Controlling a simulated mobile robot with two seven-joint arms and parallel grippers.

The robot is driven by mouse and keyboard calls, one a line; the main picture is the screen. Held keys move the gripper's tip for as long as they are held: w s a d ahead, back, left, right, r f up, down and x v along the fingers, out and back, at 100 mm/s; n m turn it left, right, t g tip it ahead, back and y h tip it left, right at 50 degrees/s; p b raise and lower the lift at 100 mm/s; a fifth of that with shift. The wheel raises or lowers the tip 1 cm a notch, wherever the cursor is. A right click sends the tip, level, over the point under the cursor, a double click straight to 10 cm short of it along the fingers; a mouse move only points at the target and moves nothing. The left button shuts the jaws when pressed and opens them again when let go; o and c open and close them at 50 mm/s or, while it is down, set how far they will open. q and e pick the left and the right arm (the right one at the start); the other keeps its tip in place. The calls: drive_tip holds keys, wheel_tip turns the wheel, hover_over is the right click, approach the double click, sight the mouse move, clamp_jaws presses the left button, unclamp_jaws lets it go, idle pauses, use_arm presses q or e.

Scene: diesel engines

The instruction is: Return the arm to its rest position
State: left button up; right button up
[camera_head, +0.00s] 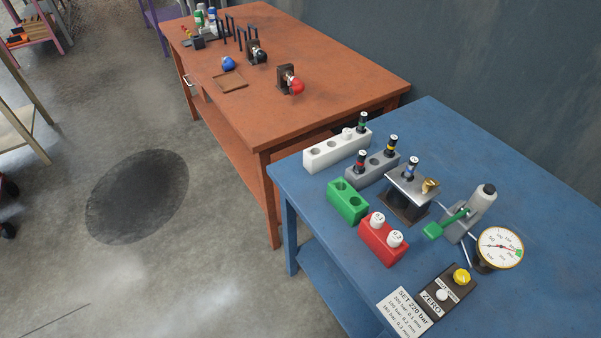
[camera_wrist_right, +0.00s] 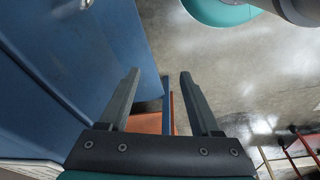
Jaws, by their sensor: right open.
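My right gripper (camera_wrist_right: 160,95) shows in the right wrist view. Its two grey fingers are apart with nothing between them. Behind the fingers are the blue table (camera_wrist_right: 55,75), a bit of the orange table and the concrete floor. Neither of my grippers shows in the head view. The blue table (camera_head: 305,195) stands at the right there, and no arm is over it.
The blue table bears a white block (camera_head: 325,152), a green block (camera_head: 347,203), a red block (camera_head: 382,247), a pressure gauge (camera_head: 500,248) and a pump with a green handle (camera_head: 437,229). The orange table (camera_head: 330,65) adjoins it. Open floor (camera_head: 220,260) lies left.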

drive_tip(key=s+d+f+b, duration=0.1)
drive_tip(key=s+f+b, duration=0.3)
drive_tip(key=s+f, duration=0.3)
drive_tip(key=s+d+f+g+b, duration=0.1)
drive_tip(key=s+f+b, duration=0.4)
drive_tip(key=f, duration=0.9)
drive_tip(key=shift+s+d+f, duration=0.3)
drive_tip(key=shift+s+f, duration=0.1)
drive_tip(key=shift+s, duration=0.8)
